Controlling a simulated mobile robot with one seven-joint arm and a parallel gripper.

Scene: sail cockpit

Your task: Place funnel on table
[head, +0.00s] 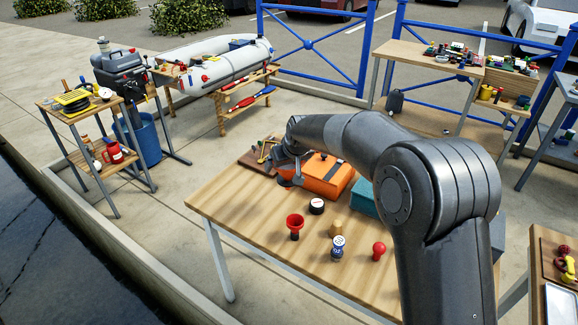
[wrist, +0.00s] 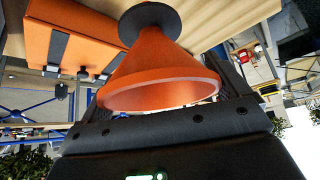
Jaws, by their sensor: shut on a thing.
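The funnel (wrist: 158,75) is an orange cone with a black disc (wrist: 150,22) at its narrow end. My gripper (head: 290,172) is shut on it near its wide rim, and dark fingers show at both sides in the wrist view (wrist: 160,100). In the head view my arm hides most of the cone, and a grey disc shows below the gripper. The wooden table (head: 240,212) lies under it. I cannot tell whether the disc touches the tabletop. Another funnel-shaped thing, red (head: 294,222), stands upright on the table, nearer the front.
An orange case (head: 325,178) lies close to the right of my gripper, and a teal box (head: 366,198) lies beyond. A dark round tin (head: 317,207), a blue-and-white bottle (head: 338,248) and a red knob (head: 378,251) stand in front. The table's left front is clear.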

